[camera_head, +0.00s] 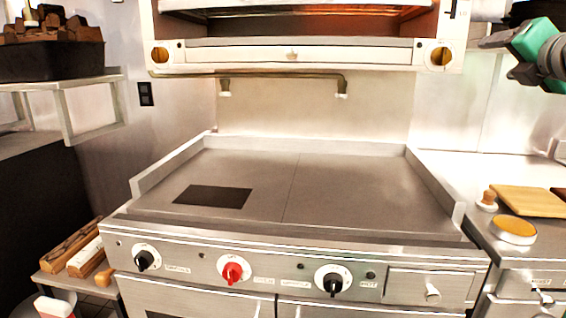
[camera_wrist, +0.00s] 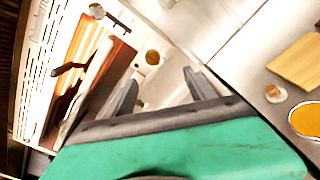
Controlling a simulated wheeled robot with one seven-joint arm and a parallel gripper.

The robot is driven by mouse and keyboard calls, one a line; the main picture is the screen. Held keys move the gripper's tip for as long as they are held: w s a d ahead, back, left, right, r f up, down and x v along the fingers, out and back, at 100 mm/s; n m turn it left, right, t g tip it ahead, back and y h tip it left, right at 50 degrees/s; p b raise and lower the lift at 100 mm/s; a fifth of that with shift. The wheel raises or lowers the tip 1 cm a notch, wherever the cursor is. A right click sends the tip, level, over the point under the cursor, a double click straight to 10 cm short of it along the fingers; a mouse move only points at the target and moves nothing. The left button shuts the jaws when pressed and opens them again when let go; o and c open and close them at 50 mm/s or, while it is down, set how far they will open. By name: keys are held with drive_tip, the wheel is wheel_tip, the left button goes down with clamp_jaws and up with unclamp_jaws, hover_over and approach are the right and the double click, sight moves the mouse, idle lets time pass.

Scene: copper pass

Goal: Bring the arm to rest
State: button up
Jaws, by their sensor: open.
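My arm shows at the upper right of the head view, with its green gripper body (camera_head: 530,38) raised above the right-hand counter. In the wrist view my gripper (camera_wrist: 160,88) points out over the scene, its two dark fingers apart with nothing between them. The fingers touch nothing that I can see. Most of my arm is outside the head view.
A flat griddle (camera_head: 330,185) with a dark rectangle (camera_head: 212,196) fills the middle. An oven or grill unit (camera_head: 290,55) hangs above it. On the right counter are a wooden board (camera_head: 528,200), a round orange-topped container (camera_head: 513,230) and a small knobbed item (camera_head: 488,199).

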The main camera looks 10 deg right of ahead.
drive_tip(key=w+a+f+m+g+y+p, duration=0.2)
drive_tip(key=w+a+f+m+g+p, duration=0.15)
drive_tip(key=a+f+m+p, duration=0.35)
drive_tip(key=w+a+f+m+g+y+p, duration=0.2)
drive_tip(key=w+a+f+m+p, duration=0.2)
drive_tip(key=a+m+p, duration=0.45)
drive_tip(key=s+a+f+m+g+y+p, duration=0.1)
drive_tip(key=s+a+f+m+g+p, duration=0.4)
drive_tip(key=a+f, duration=0.55)
drive_tip(key=s+a+f+m+g+p, duration=0.1)
drive_tip(key=s+a+f+m+p, duration=0.1)
drive_tip(key=s+f, duration=0.3)
drive_tip(key=s+a+f+m+g+p, duration=0.2)
drive_tip(key=s+a+f, duration=0.3)
drive_tip(key=s, duration=0.4)
drive_tip(key=shift+s+f, duration=0.25)
drive_tip(key=shift+f, duration=0.35)
drive_tip(key=shift+d+m, duration=0.1)
drive_tip(key=shift+m, duration=0.15)
drive_tip(key=shift+c, duration=0.3)
